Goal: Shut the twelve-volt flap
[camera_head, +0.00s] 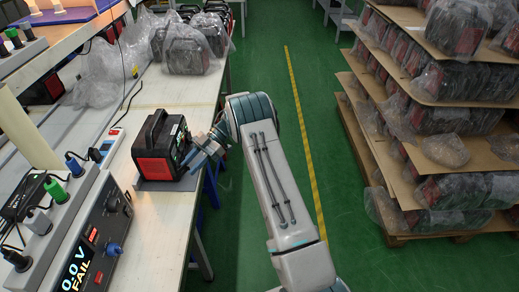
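The power station (160,146), a black and red box with a top handle, stands on a grey mat on the white workbench. Its red side faces me and its front panel faces right, seen at a steep angle. My gripper (193,157) is at the front panel, close to or touching it; I cannot tell which. The fingers are small and partly hidden by the wrist, so I cannot tell whether they are open or shut. The twelve-volt flap cannot be made out, as the gripper and the viewing angle hide that part of the panel.
A tester (92,240) reading "0.0 V FAIL" stands at the front left, with plugs and a socket strip beside it. Plastic-wrapped power stations (188,50) sit at the bench's far end. Stacked pallets (440,120) fill the right. The green floor between is clear.

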